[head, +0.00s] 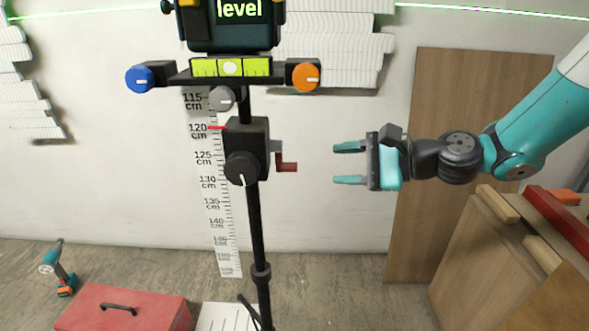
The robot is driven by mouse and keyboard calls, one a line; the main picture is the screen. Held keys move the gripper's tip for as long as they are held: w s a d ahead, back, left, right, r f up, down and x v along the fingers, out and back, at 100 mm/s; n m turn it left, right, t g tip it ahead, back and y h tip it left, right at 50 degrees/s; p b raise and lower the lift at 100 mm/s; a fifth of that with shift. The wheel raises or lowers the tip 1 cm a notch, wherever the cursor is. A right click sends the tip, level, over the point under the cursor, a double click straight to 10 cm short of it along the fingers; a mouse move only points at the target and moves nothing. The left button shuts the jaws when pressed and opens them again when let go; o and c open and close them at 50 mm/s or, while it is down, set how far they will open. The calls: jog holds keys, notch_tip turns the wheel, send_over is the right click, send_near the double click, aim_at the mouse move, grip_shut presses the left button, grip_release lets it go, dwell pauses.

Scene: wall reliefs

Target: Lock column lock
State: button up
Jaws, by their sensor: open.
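The column lock appears to be the small lever with a red grip (287,167) on the right side of the black column block (247,150); its name is not marked. The lever's red end sticks out to the right. A round black knob (241,168) with a white mark sits on the block's front. A red pointer at the block's left is near 120 cm on the scale (220,215). My gripper (348,163) is open and empty, to the right of the red grip and apart from it, with its fingers pointing left.
The laser level (230,25) reads "level" atop the column, above a bubble vial (231,67), a blue knob (140,79), an orange knob (305,77) and a grey knob (222,99). A wooden panel (450,110) leans behind my arm. A red toolbox (125,308) and drill (60,270) lie on the floor.

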aim_at(295, 167)
jog(key=x, duration=0.9)
jog(key=shift+a+f, duration=0.1)
jog(key=shift+a, duration=0.3)
jog(key=c, duration=0.8)
